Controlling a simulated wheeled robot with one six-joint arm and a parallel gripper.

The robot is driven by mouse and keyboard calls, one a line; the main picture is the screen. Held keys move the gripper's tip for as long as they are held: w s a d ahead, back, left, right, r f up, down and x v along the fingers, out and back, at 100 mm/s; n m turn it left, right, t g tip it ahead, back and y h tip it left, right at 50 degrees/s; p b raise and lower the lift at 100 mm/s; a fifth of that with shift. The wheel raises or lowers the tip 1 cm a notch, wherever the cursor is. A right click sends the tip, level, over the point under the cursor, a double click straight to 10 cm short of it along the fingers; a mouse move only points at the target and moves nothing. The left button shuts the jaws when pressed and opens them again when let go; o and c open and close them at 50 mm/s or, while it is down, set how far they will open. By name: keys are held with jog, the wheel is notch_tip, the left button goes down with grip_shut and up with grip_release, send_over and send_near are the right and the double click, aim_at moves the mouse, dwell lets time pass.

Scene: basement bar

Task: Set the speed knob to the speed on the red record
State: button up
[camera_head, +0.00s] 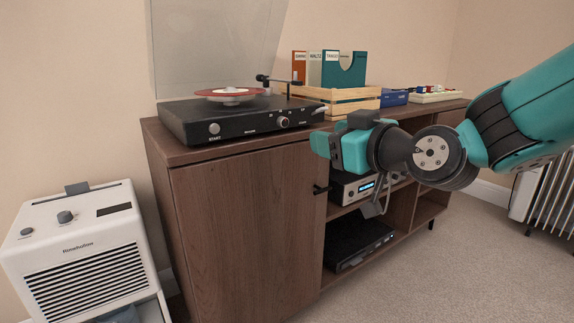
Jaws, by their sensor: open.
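A black turntable (248,126) with a raised clear lid (215,45) sits on top of the wooden cabinet. A red record (215,92) lies on its platter; any speed printed on it is too small to read. The small silver speed knob (283,122) is on the turntable's front face, right of centre. Small marks surround it, but I cannot read them or tell its setting. My teal gripper (324,145) is open and empty, in front of the cabinet, right of and slightly below the knob, apart from it. Its jaws point left.
A START button (214,129) is left on the turntable front. The tonearm (289,82) stands behind the knob. A wooden crate of sleeves (340,96), a blue box (393,97) and an amplifier (351,188) are on the right. A white appliance (85,250) stands left of the cabinet (240,225).

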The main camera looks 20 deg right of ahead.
jog(key=d+f+t+b, duration=0.1)
jog(key=d+f, duration=0.1)
jog(key=h+p, duration=0.1)
jog(key=p, duration=1.1)
send_near(285, 122)
jog(key=x, duration=0.9)
jog(key=c, duration=0.9)
